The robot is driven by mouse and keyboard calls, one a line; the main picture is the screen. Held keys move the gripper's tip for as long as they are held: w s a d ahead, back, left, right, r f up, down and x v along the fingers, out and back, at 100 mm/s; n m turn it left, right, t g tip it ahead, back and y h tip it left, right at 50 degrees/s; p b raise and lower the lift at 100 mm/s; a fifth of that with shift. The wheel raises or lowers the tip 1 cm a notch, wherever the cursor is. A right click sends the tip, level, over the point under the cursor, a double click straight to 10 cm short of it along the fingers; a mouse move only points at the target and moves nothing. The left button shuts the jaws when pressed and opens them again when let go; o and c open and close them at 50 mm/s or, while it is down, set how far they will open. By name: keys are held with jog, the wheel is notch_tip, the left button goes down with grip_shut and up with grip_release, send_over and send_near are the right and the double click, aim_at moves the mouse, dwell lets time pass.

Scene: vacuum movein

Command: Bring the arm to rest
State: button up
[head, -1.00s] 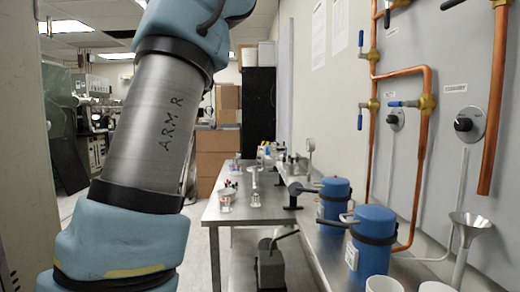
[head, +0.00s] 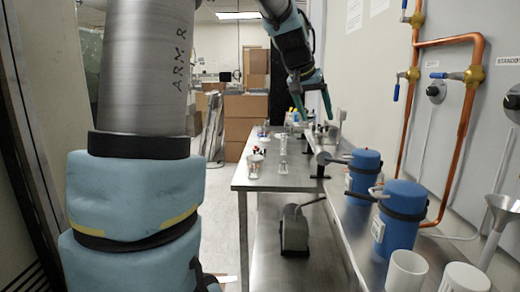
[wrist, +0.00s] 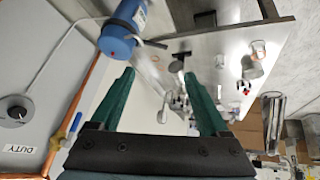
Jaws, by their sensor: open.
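My arm fills the left of the head view and reaches over to the upper middle. My gripper (head: 314,115) hangs there with its fingers pointing down, in front of the back part of the steel bench. Its two green fingers are spread apart with nothing between them. In the wrist view my gripper (wrist: 159,76) is open too, with the bench and a blue canister (wrist: 117,38) beyond the fingertips. The gripper touches nothing that I can see.
Two blue canisters (head: 401,215) stand on the bench along the right wall. White cups (head: 406,270) and a metal funnel (head: 500,212) are at the front right. Copper pipes (head: 470,110) run up the wall. Glassware stands on the steel table (head: 240,178). Cardboard boxes (head: 247,105) are stacked behind.

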jog(key=s+a+f+n+g+y+p, duration=0.1)
jog(key=s+a+f+n+g+y, duration=0.2)
jog(key=s+a+f, duration=1.6)
notch_tip(320, 180, down, 3)
jog(key=a+n+y, duration=0.1)
jog(key=a, duration=0.1)
jog(key=shift+s+a, duration=0.4)
jog(key=shift+d, duration=0.1)
